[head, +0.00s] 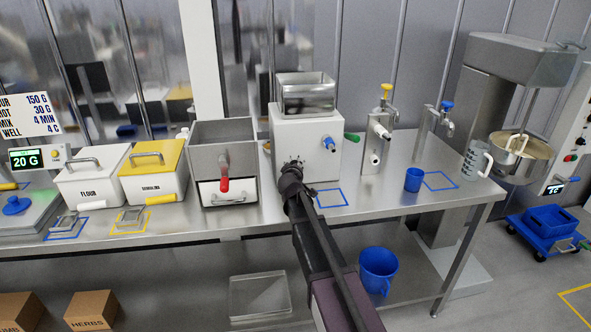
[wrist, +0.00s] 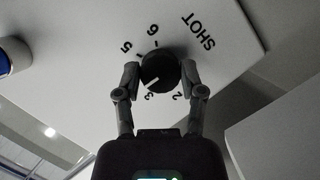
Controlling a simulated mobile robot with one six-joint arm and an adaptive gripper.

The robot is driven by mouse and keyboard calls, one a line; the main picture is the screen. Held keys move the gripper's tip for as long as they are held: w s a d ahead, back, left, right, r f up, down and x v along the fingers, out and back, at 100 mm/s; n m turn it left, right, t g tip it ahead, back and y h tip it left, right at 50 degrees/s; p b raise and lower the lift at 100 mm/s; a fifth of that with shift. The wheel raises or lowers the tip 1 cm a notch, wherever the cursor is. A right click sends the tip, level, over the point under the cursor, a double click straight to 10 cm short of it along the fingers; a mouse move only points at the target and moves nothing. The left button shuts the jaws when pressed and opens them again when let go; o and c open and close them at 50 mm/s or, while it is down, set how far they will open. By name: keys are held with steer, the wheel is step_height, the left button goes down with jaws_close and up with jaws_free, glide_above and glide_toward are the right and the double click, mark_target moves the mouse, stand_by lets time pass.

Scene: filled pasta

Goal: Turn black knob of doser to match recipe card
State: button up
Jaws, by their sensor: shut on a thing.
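The doser (head: 300,145) is a white box with a metal hopper on the bench. In the wrist view its white face (wrist: 90,85) carries the word SHOT and a dial with 2, 3, 5 and 6 readable. The black knob (wrist: 160,68) sits between the two fingers of my gripper (wrist: 161,75), which is shut on it from both sides. The knob's white pointer line points to the lower left, close to the 3. In the head view my gripper (head: 290,170) covers the knob. The recipe card (head: 25,115) is cut off at the left; its lines end in 150 G, 30 G, 4 MIN and 4 G or C.
A scale display (head: 27,159) reads 20 G. A grey bin with a red handle (head: 223,170) stands left of the doser, and a green handle (head: 352,137) sticks out at its right. Blue outlined squares mark the bench; a blue cup (head: 413,180) stands further right.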

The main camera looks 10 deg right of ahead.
steer(key=shift+w, duration=0.1)
steer(key=o, duration=1.2)
steer(key=shift+d, duration=0.1)
steer(key=shift+c, duration=0.2)
steer(key=shift+m, duration=0.4)
steer(key=shift+m+y+p, duration=0.3)
steer(key=shift+y+p, duration=0.1)
steer(key=shift+m+y+p, duration=0.5)
steer(key=shift+m+y, duration=0.5)
steer(key=shift+m, duration=0.5)
